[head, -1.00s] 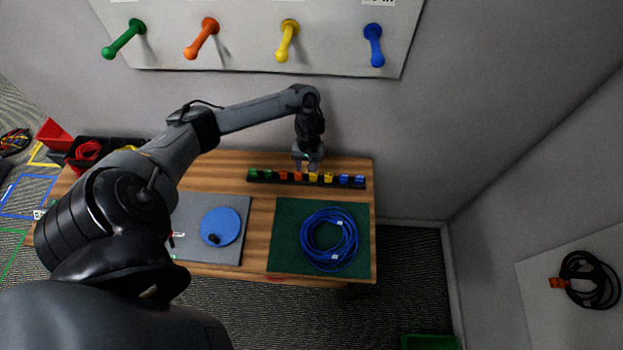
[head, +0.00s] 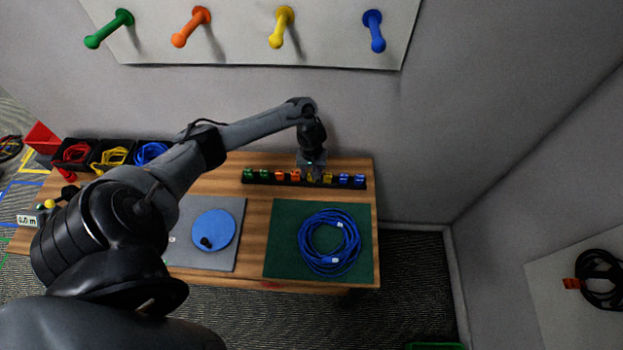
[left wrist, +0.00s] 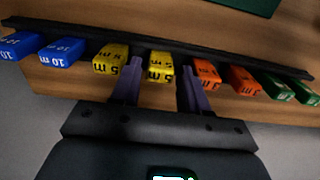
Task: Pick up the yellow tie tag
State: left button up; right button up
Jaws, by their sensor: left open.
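A dark rack (head: 270,181) holds a row of coloured tie tags along the back of the table. Two yellow tags sit mid-row; one yellow tag (head: 327,177) shows in the head view, the other is partly behind my gripper. In the left wrist view, one yellow tag (left wrist: 161,70) lies between the fingers of my left gripper (left wrist: 160,63), and the other yellow tag (left wrist: 111,60) is just left of the fingers. My left gripper is open, its fingers down at the rack. Whether they touch the tag cannot be told. My right gripper is not visible.
Orange tags (left wrist: 207,74), green tags (left wrist: 275,87) and blue tags (left wrist: 62,51) sit close beside the yellow ones. A blue cable coil (head: 329,242) lies on a green mat (head: 283,265). A blue disc (head: 216,231) is on a grey board. A wall stands behind the table.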

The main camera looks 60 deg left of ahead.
pick_arm(q)
jog(key=shift+f, duration=0.9)
jog(key=c, duration=0.8)
jog(key=shift+r, duration=0.1)
